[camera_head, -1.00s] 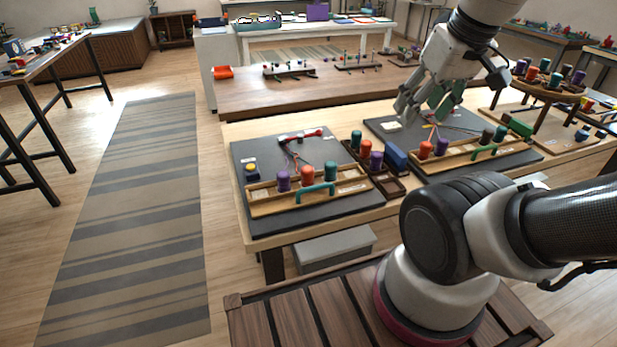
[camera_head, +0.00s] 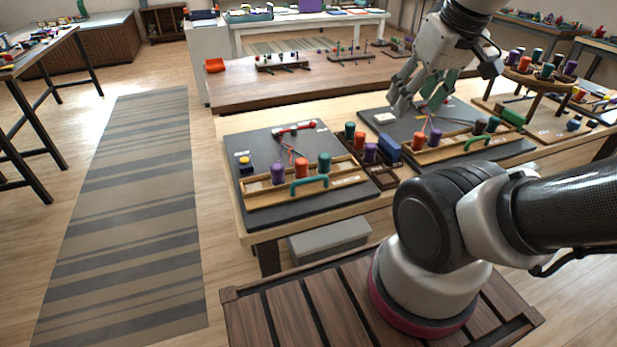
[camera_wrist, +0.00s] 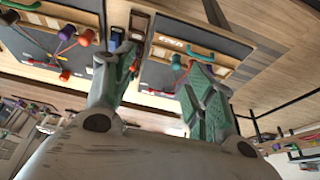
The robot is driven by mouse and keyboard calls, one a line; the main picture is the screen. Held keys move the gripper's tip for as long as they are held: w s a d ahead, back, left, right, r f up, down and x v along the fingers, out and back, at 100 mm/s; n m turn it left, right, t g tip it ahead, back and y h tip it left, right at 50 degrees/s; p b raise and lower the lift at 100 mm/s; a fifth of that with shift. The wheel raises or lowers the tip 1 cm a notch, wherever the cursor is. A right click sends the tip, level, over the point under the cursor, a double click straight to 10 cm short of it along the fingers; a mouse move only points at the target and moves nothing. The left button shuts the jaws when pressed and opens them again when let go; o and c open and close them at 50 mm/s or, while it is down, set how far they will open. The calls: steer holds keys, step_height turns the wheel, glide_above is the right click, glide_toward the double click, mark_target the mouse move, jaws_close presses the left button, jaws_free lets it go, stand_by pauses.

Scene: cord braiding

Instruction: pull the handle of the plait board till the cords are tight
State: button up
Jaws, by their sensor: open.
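Two dark plait boards lie on the near table. The left board (camera_head: 262,218) has a teal handle (camera_head: 310,186) on a wooden rack, with thin cords (camera_head: 287,145) and a red-ended bar (camera_head: 295,128) behind. The right board (camera_head: 487,157) has a green handle (camera_head: 478,141), and its cords (camera_head: 424,121) run back from the rack. My gripper (camera_head: 416,108) is open and empty, above the back of the right board. In the wrist view, its fingers (camera_wrist: 155,85) are spread, with a teal handle (camera_wrist: 210,54) beyond them at the right.
A dark tray (camera_head: 384,183) with coloured bobbins stands between the boards, beside a blue block (camera_head: 387,148). A round stand (camera_head: 530,82) with more bobbins rises at the right. Another brown table (camera_head: 300,88) stands behind. A striped rug (camera_head: 125,200) covers open floor at left.

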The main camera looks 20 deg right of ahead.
steer(key=shift+a, duration=0.15)
steer(key=c, duration=0.5)
steer(key=w+a+f+n+g, duration=0.1)
steer(key=w+a+f+n, duration=0.1)
steer(key=a+f, duration=0.1)
steer(key=w+a+f+n+g, duration=0.1)
steer(key=w+a+f+g, duration=0.1)
steer(key=w+a+f, duration=0.1)
steer(key=w+a+f+n+g, duration=0.2)
steer(key=w+f, duration=0.1)
steer(key=shift+w+a+f+n, duration=0.25)
steer(key=shift+a+f+n, duration=0.05)
steer(key=shift+a+f, duration=0.1)
steer(key=shift+c, duration=1.3)
steer(key=w+a+f+n+g, duration=0.1)
steer(key=w+a+f+n, duration=0.55)
steer(key=n, duration=0.55)
steer(key=f, duration=0.3)
steer(key=s+f, duration=0.1)
steer(key=f, duration=0.3)
steer(key=shift+s+a+f, duration=0.1)
steer(key=shift+s, duration=0.1)
jaws_close()
